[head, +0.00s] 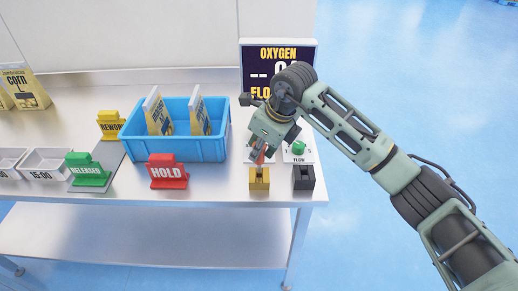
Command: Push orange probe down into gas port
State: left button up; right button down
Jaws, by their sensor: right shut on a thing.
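My right gripper (263,152) reaches in from the right over the table's right end, its fingers pointing down. It is shut on the orange probe (260,157), of which only a small orange-red part shows between and beside the fingers. The probe is just behind and above a yellow block (259,182) with a dark slot on top. A black block (303,179) with a similar recess stands to its right. I cannot tell which opening is the gas port, nor whether the probe tip touches anything. My left gripper is not in view.
A dark OXYGEN display (262,54) stands behind the gripper, partly hidden by my arm. A green flow knob (298,148) is close on the right. A blue crate (175,151) with two pouches and a red HOLD sign (167,172) stand left. The table's front edge is near.

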aim_at(259, 160)
jog(key=shift+b, duration=0.45)
dwell(0.6)
jog(key=shift+f+b, duration=1.8)
jog(key=shift+f, duration=0.25)
jog(key=c, duration=1.5)
grip_release()
jog(key=shift+o, duration=0.2)
jog(key=v, duration=1.2)
jog(key=shift+s+a, duration=0.1)
